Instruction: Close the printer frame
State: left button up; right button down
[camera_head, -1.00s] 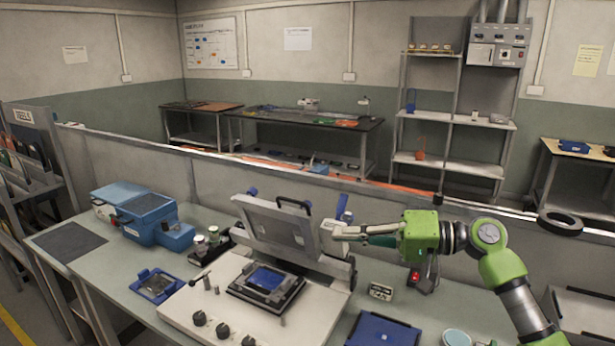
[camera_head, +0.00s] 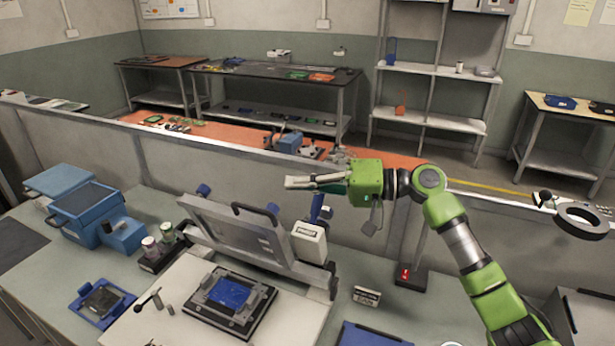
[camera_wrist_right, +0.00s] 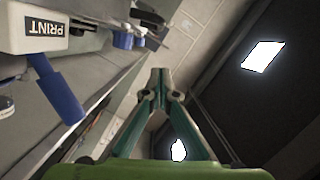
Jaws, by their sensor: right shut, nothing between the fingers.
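The printer frame (camera_head: 222,228) is a grey metal frame, raised and tilted back on its hinges above the white printer base (camera_head: 185,283). A black handle (camera_head: 262,213) is on its upper edge. A blue board (camera_head: 229,293) lies in the black holder on the base, below the frame. My right gripper (camera_head: 287,183) is shut and empty, up in the air above and behind the frame's right side, apart from it. In the right wrist view its fingertips (camera_wrist_right: 160,74) meet, with a PRINT-labelled box (camera_wrist_right: 52,25) at upper left. My left gripper is out of view.
The white box (camera_head: 309,243) and a blue post stand at the frame's right hinge. Blue machines (camera_head: 95,217) and jars (camera_head: 160,243) stand at the left. A blue tray (camera_head: 370,335) lies at front right. A low partition runs behind the bench.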

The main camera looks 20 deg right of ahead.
aim_at(267, 218)
jog(key=p+x, duration=0.2)
jog(key=x, duration=0.4)
jog(key=shift+w+d+r, duration=0.1)
jog(key=shift+w, duration=0.1)
jog(key=shift+s+a+f+p, duration=0.4)
jog(key=shift+s+p, duration=0.15)
jog(key=shift+s, duration=0.05)
jog(key=shift+s+a+f+p, duration=0.4)
jog(key=shift+s+p, duration=0.1)
jog(key=shift+s, duration=0.1)
jog(key=shift+s+a+f, duration=0.15)
jog(key=shift+s+f, duration=0.05)
jog(key=shift+s, duration=0.05)
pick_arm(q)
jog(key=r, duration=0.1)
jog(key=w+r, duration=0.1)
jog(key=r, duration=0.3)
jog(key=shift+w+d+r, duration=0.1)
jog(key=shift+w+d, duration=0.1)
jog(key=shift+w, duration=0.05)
pick_arm(e)
jog(key=shift+w+f, duration=0.1)
jog(key=shift+f, duration=0.05)
jog(key=shift+a, duration=0.1)
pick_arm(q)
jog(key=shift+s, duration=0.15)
